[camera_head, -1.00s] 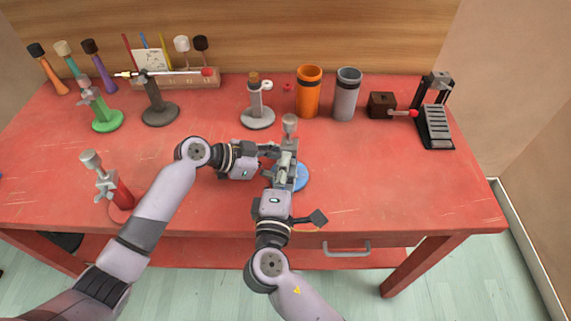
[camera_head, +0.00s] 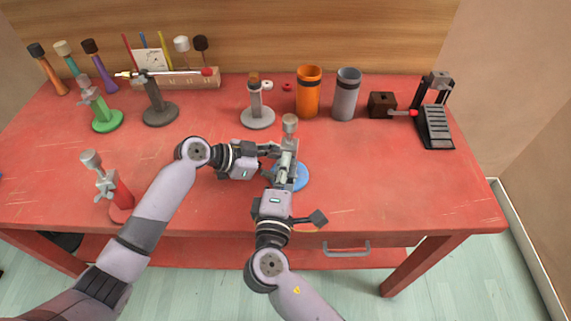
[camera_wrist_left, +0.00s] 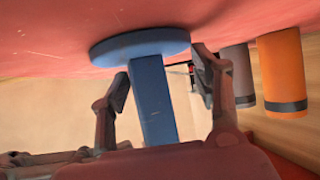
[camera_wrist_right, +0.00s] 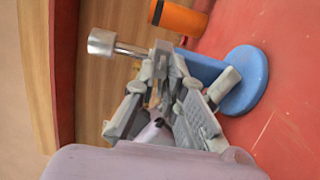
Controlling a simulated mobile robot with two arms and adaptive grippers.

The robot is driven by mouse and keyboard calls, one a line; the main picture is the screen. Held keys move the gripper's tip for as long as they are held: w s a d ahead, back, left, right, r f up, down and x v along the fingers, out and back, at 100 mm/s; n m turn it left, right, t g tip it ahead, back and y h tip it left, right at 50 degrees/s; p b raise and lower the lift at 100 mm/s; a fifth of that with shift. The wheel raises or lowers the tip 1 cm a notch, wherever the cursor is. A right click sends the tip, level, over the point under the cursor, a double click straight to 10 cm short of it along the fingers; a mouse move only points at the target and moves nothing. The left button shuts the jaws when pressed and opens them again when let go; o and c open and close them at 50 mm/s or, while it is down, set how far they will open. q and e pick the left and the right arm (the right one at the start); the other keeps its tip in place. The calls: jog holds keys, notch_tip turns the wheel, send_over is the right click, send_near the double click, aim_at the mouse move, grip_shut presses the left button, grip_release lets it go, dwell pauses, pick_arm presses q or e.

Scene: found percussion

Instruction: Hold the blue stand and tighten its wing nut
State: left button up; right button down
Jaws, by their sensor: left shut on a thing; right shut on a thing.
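The blue stand (camera_head: 301,178) stands upright near the table's front middle, with a silver knob (camera_head: 290,122) at its top. Its round base and square post (camera_wrist_left: 153,100) show in the left wrist view. My left gripper (camera_head: 274,150) comes from the left and is shut on the post, one finger on each side. My right gripper (camera_head: 282,176) comes from the front and is shut on the grey wing nut at the stand's upper part. In the right wrist view the right fingers (camera_wrist_right: 165,82) meet there and largely hide the wing nut.
A red stand (camera_head: 120,198) is at the front left. Green (camera_head: 107,121), dark (camera_head: 160,113) and grey (camera_head: 258,118) stands are behind. Orange (camera_head: 309,92) and grey (camera_head: 346,95) cups stand at the back. The table (camera_head: 400,190) is clear on the right.

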jog(key=shift+f, duration=0.25)
dwell(0.4)
jog(key=c, duration=1.8)
grip_release()
jog(key=shift+r, duration=0.15)
jog(key=s, duration=0.4)
jog(key=s+a, duration=0.1)
jog(key=s, duration=0.7)
jog(key=shift+a, duration=0.35)
